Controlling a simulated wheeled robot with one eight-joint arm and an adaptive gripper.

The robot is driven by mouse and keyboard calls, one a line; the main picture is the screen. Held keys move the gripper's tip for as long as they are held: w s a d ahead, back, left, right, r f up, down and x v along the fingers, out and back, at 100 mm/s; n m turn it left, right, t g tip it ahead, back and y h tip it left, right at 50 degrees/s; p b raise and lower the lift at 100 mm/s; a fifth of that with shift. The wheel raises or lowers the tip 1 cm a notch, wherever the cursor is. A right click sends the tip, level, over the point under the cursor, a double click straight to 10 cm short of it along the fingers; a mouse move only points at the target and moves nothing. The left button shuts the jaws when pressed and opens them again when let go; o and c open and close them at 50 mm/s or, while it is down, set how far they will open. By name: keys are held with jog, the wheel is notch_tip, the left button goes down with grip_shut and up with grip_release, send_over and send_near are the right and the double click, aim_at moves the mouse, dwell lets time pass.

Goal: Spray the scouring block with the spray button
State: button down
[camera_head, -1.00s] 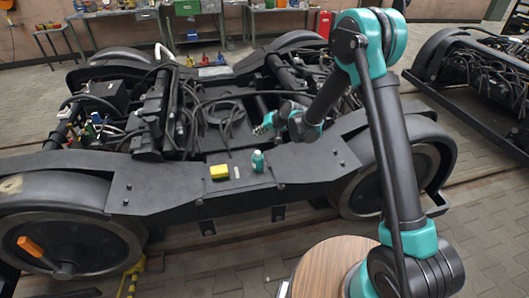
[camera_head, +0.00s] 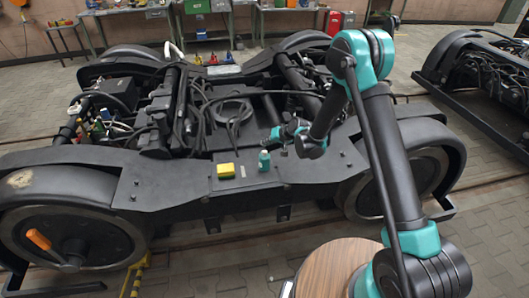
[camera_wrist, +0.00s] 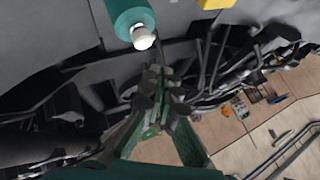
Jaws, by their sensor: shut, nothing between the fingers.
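The scouring block (camera_head: 226,171) is a small yellow block lying on the dark bogie frame's flat near beam. Its edge shows at the top of the wrist view (camera_wrist: 214,4). A teal bottle (camera_head: 264,161) stands upright to its right, with a gap between them. In the wrist view the bottle (camera_wrist: 128,14) ends in a white cap (camera_wrist: 143,38); I cannot make out a separate spray button. My gripper (camera_head: 274,137) is just behind and slightly right of the bottle's top, apparently apart from it. In the wrist view its fingers (camera_wrist: 156,85) are shut and empty.
A thin light strip (camera_head: 243,171) lies between block and bottle. Cables and pipes (camera_head: 230,112) fill the bogie behind. Small bottles and tools (camera_head: 100,128) stand at the left. The beam's left part is clear.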

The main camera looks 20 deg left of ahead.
aim_at(266, 152)
jog(key=shift+f, duration=0.9)
jog(key=shift+f, duration=0.2)
dwell(0.7)
jog(key=shift+f, duration=0.2)
jog(key=shift+f, duration=0.5)
dwell(0.8)
jog(key=shift+r, duration=0.95)
jog(key=shift+r, duration=2.5)
